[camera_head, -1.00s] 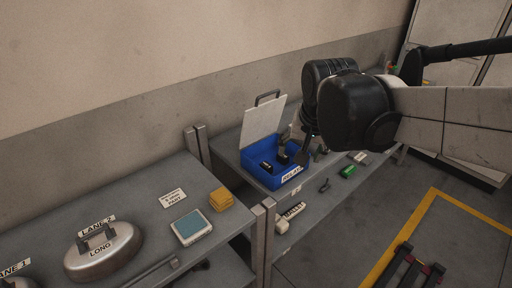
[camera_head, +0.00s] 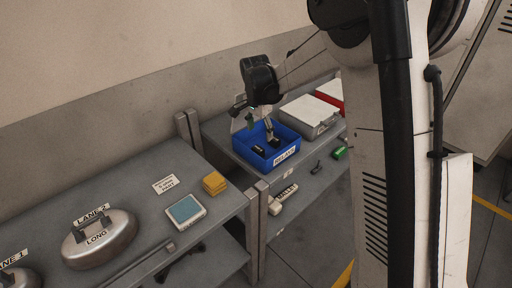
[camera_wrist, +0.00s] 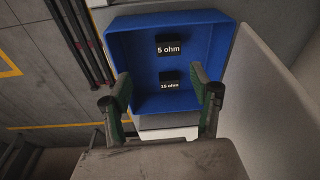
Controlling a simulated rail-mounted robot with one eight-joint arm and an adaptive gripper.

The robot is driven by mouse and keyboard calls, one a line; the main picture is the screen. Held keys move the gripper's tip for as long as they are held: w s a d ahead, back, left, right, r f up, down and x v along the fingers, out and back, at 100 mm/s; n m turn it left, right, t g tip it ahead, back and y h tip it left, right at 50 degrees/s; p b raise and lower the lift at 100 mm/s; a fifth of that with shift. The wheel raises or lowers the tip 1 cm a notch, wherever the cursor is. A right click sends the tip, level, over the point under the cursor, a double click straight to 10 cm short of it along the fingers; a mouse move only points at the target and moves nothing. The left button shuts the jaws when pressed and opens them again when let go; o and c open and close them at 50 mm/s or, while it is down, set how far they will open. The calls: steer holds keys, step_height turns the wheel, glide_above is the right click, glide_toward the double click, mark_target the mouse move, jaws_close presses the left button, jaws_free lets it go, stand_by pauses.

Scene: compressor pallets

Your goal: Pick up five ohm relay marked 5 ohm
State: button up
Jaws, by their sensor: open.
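The relay marked 5 ohm (camera_wrist: 169,47) is a small black block with a white label, lying in the blue box (camera_wrist: 126,47) in the wrist view. A similar black block marked 15 ohm (camera_wrist: 170,83) lies in the same box, nearer my gripper. My gripper (camera_wrist: 160,100) is open and empty, its two fingers spread on either side of the 15 ohm block in the picture. In the head view, my gripper (camera_head: 269,133) points down over the blue box (camera_head: 283,157), labelled RELAYS. Dark blocks show inside, but their markings are unreadable there.
A pale panel (camera_wrist: 280,75) rises along the box's right side in the wrist view. A grey case (camera_head: 312,113) and a red one stand right of the box. A green block (camera_head: 339,153) lies near the shelf edge. Metal posts (camera_head: 188,130) separate the two shelves.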

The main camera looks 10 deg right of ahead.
steer(key=m, duration=0.1)
glide_above(258, 148)
steer(key=f, duration=0.4)
steer(key=shift+s+a+f, duration=0.15)
steer(key=shift+a, duration=0.1)
steer(key=shift+d+f+p, duration=0.15)
steer(key=shift+f+p, duration=0.1)
steer(key=shift+f, duration=1.65)
steer(key=shift+d+f+p, duration=0.15)
steer(key=shift+f+p, duration=0.1)
steer(key=shift+f, duration=1.6)
steer(key=shift+c, duration=0.5)
steer(key=c, duration=1.1)
